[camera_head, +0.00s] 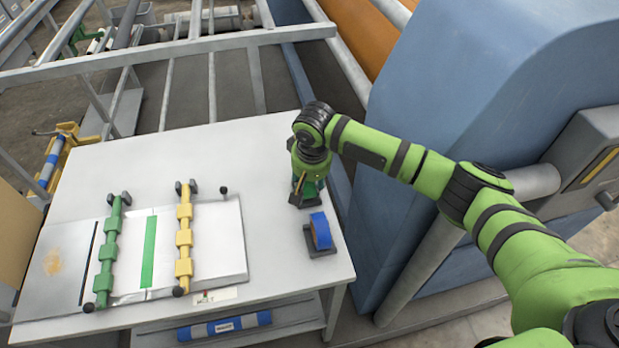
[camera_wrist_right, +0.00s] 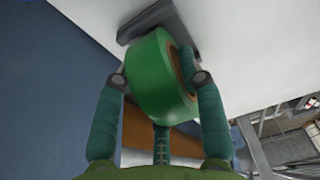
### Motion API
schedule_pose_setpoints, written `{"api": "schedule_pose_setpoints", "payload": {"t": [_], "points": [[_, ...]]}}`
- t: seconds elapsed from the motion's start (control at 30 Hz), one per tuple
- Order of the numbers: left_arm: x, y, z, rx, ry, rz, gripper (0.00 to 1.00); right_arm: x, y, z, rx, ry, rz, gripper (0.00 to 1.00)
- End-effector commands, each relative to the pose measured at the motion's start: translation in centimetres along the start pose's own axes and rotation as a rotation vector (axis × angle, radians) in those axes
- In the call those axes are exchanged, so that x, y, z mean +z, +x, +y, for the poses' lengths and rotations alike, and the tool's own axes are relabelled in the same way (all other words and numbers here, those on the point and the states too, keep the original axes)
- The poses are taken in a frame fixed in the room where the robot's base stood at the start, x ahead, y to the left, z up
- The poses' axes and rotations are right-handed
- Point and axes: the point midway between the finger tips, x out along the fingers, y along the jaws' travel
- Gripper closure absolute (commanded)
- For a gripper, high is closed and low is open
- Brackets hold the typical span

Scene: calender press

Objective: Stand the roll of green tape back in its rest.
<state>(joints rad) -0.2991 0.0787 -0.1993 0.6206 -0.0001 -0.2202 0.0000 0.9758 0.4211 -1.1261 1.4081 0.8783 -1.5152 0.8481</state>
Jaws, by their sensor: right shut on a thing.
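My right gripper (camera_head: 307,185) is over the right side of the white table, pointing down, and is shut on the roll of green tape. In the head view the rest (camera_head: 304,202) is directly below the gripper, and the gripper hides most of the roll. My left gripper is not in view.
A blue tape roll (camera_head: 320,230) stands in its own dark rest (camera_head: 322,251), just nearer than the green tape's rest. A board (camera_head: 218,240) with green and yellow clamp bars lies to the left on the table (camera_head: 270,160). The blue press housing (camera_head: 440,130) rises at the right.

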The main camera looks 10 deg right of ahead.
Motion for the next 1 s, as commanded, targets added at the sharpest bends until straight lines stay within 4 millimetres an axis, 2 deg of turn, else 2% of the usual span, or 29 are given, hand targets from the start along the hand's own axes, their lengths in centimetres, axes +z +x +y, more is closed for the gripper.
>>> {"api": "schedule_pose_setpoints", "payload": {"t": [0.13, 0.17, 0.2, 0.23, 0.57, 0.67, 0.77, 1.0], "points": [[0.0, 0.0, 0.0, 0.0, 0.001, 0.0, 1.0, 0.0, 0.0, 0.0, -0.001, 0.0, 0.0, 0.87], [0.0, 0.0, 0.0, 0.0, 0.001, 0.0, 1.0, 0.0, 0.0, 0.0, -0.001, 0.0, 0.0, 0.57], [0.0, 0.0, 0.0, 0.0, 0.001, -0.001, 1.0, 0.0, 0.0, 0.0, -0.001, 0.0, 0.0, 0.41], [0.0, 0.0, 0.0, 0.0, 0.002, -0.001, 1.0, 0.0, 0.0, 0.0, -0.001, 0.0, 0.0, 0.33], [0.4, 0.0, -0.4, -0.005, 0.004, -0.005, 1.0, 0.0, -0.1, 0.0, -0.001, 0.0, 0.0, 0.33], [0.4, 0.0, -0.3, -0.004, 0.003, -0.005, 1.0, -0.1, -0.7, 0.0, -0.002, 0.001, 0.002, 0.33], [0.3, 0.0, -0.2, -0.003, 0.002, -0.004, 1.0, -0.1, -2.2, 0.0, -0.003, 0.0, 0.003, 0.33], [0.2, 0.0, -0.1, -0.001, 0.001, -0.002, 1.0, -0.1, -7.4, 0.0, -0.002, -0.001, 0.004, 0.33]]}}
